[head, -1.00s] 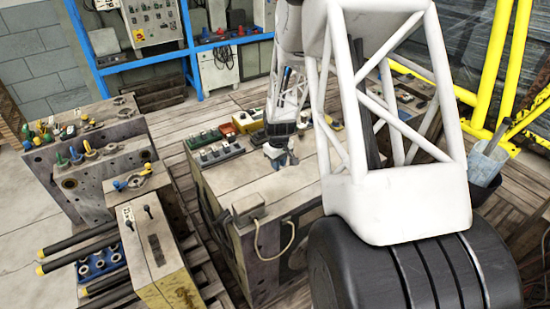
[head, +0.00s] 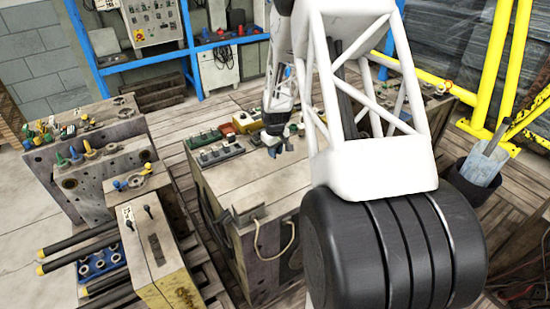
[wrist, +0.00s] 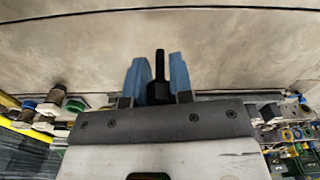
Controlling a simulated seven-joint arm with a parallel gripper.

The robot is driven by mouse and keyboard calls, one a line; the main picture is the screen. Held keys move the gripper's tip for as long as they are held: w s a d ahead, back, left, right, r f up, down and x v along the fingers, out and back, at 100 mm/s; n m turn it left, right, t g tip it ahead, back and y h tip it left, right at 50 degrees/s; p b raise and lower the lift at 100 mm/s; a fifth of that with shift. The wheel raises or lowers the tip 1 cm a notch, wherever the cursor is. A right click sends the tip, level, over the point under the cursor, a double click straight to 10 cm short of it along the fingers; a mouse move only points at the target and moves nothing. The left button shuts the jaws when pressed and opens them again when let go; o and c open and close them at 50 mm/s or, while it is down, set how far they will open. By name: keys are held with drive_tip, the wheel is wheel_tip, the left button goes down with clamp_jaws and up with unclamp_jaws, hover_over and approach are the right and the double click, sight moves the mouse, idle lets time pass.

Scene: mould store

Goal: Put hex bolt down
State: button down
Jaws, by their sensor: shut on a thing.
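The hex bolt (wrist: 159,75) is dark, almost black, with a thin shank and a thicker lower part. In the wrist view it sits between the two blue fingers of my gripper (wrist: 158,82), which is shut on it, shank pointing away from the wrist. In the head view my gripper (head: 274,145) is small, over the far part of the worn pale top of the middle block (head: 245,178). The bolt cannot be made out there, and I cannot tell its height above the top.
Trays with small parts (head: 219,154) stand left of my gripper on the block's top, with a yellow case (head: 246,121) behind. A grey box (head: 249,214) is on the near edge. Mould plates (head: 105,165) with coloured fittings stand left. A black bucket (head: 478,177) stands right.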

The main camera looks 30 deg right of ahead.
drive_tip(key=shift+f, duration=1.75)
drive_tip(key=shift+f, duration=0.1)
drive_tip(key=c, duration=1)
unclamp_jaws()
wheel_tip(320, 180, up, 12)
drive_tip(key=shift+r, duration=0.1)
